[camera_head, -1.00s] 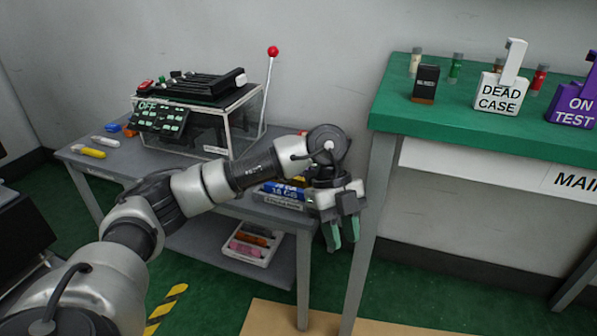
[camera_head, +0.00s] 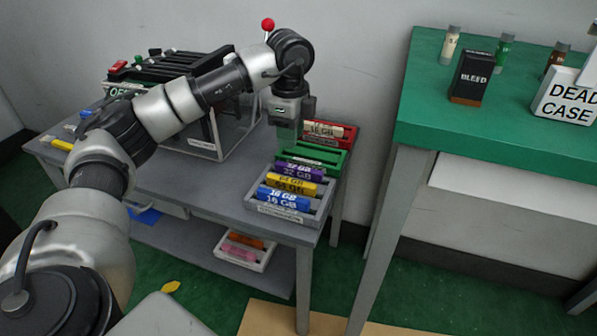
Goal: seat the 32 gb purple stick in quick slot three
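The purple 32 GB stick (camera_head: 298,171) lies in a grey tray (camera_head: 290,215) on the grey table, behind a yellow 64 GB stick (camera_head: 288,185) and a blue 16 GB stick (camera_head: 282,200). My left gripper (camera_head: 288,135) points down just behind the purple stick, near a green tray. Its fingers overlap in this view, so their opening is unclear. I cannot tell which slot is number three. My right gripper is out of view.
A red-ball lever (camera_head: 268,24) stands behind my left arm. A green tray (camera_head: 330,160) and a red tray (camera_head: 345,133) sit behind the grey one. A green-topped table (camera_head: 430,110) holds vials, a black box and a DEAD CASE sign. A lower shelf holds another tray (camera_head: 240,262).

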